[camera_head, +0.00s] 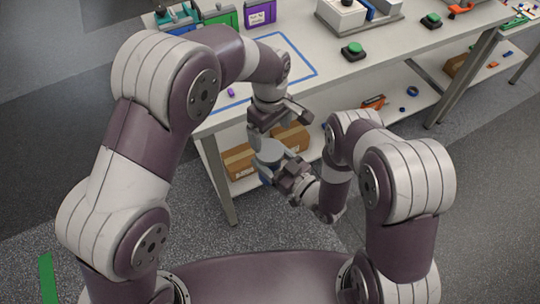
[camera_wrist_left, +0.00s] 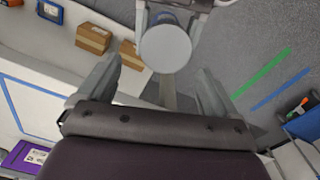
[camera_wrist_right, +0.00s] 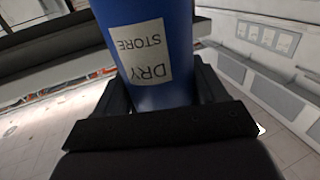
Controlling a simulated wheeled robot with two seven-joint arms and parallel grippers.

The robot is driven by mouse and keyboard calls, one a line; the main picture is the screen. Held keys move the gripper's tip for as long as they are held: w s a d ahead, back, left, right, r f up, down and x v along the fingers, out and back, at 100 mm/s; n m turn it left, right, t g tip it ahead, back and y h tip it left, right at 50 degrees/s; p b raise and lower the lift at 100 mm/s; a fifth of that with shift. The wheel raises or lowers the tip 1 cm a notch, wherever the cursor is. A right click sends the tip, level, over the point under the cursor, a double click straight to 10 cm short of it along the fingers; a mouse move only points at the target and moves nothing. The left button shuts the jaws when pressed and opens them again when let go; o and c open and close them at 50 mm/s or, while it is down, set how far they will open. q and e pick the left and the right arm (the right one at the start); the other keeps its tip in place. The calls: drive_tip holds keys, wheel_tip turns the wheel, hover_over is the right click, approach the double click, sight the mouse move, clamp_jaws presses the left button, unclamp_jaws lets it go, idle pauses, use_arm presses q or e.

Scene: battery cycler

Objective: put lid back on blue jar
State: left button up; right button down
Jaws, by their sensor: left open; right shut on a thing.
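The blue jar (camera_wrist_right: 160,35) has a white "DRY STORE" label in the right wrist view. My right gripper (camera_wrist_right: 157,85) is shut around its side. In the head view my right gripper (camera_head: 283,172) holds it in front of the table, mostly hidden. The light grey round lid (camera_wrist_left: 165,48) covers the jar's end facing my left gripper; it also shows in the head view (camera_head: 268,151). I cannot tell whether it is fully seated. My left gripper (camera_wrist_left: 160,68) is open just above the lid, fingers apart and empty; it also shows in the head view (camera_head: 279,124).
The white table (camera_head: 330,75) has a blue taped outline with a small purple item (camera_head: 231,93) on it. Green and purple boxes (camera_head: 262,12) and a green button (camera_head: 353,51) stand further back. Cardboard boxes (camera_head: 238,162) sit on the lower shelf, behind the grippers.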

sight(270, 150)
use_arm(q)
drive_tip(key=n, duration=0.3)
drive_tip(key=r+n, duration=0.1)
drive_tip(key=n, duration=0.3)
drive_tip(key=shift+r, duration=0.15)
drive_tip(key=n, duration=0.4)
drive_tip(key=shift+s+r, duration=0.1)
drive_tip(key=shift+r, duration=0.05)
drive_tip(key=n, duration=0.3)
drive_tip(key=shift+a, duration=0.1)
drive_tip(key=n, duration=0.5)
drive_tip(key=shift+s, duration=0.15)
drive_tip(key=shift+f, duration=3.95)
